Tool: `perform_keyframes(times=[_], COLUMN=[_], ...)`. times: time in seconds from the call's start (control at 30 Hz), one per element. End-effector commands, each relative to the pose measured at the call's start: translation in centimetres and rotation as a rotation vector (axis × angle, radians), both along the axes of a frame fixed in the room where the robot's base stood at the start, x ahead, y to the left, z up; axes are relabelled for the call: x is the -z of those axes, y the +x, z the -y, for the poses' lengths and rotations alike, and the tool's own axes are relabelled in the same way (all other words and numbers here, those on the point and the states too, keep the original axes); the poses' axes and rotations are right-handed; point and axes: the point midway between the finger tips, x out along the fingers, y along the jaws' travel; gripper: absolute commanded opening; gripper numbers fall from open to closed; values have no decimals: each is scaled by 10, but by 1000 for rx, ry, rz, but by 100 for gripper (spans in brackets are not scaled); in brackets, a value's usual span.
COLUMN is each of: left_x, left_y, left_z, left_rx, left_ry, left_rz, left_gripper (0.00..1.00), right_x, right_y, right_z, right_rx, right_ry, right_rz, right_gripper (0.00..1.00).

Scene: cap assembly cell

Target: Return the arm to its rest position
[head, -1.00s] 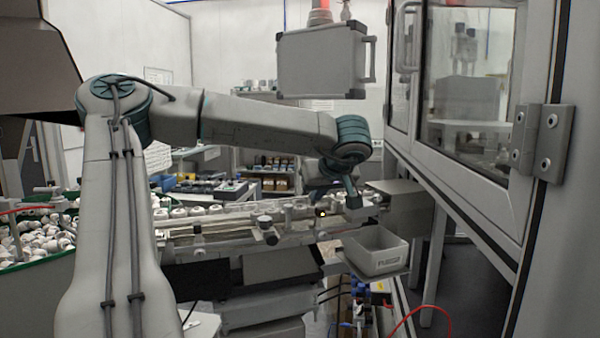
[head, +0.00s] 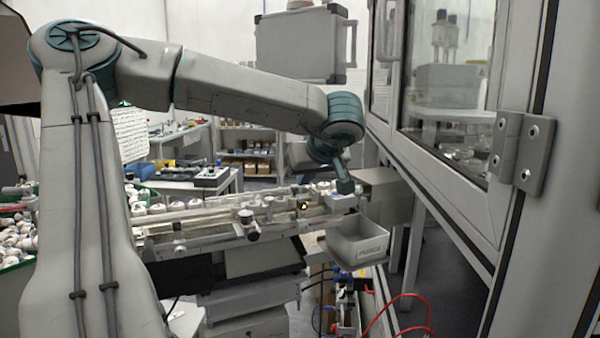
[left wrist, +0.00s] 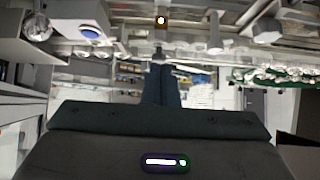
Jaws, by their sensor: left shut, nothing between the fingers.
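My left arm (head: 235,95) comes in from the left, reaches across the middle of the head view and bends down at the wrist. Its gripper (head: 345,187) points down at the right end of the conveyor line (head: 215,222), just above and behind a grey bin (head: 360,249). Whether it touches anything there cannot be told. In the left wrist view the dark gripper fingers (left wrist: 160,75) are together, with nothing seen between them. My right gripper is in neither view.
A machine cabinet with a glass door (head: 445,110) stands close on the right. A grey control box (head: 300,45) hangs above the arm. White caps (head: 15,236) lie in a green-edged bin at left. Red cables (head: 400,298) hang at front. Shelves stand behind.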

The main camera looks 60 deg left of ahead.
Motion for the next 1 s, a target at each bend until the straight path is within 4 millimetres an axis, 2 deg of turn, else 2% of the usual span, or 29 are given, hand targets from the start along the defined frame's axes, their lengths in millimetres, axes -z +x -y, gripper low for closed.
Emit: perform_keyframes(times=[0.2,0.33,0.5,0.8,0.87,0.97,1.0], left_x=[11,15,17,20,29,64,85], left_y=[-7,-9,-11,-11,-9,-2,2], left_z=[35,48,57,59,60,67,72], left_rx=[1,1,0,-1,-1,1,-3], left_ry=[6,4,1,-7,-33,-152,-229], left_rz=[-2,-1,0,2,8,42,65], left_gripper=[0,0,0,0,0,0,0], right_x=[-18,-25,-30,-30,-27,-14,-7], right_y=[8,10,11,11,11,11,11], right_z=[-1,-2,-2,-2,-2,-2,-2], right_rx=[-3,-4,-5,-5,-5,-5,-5], right_ry=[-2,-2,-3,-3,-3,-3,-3], right_rz=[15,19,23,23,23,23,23], right_gripper=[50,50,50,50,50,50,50])
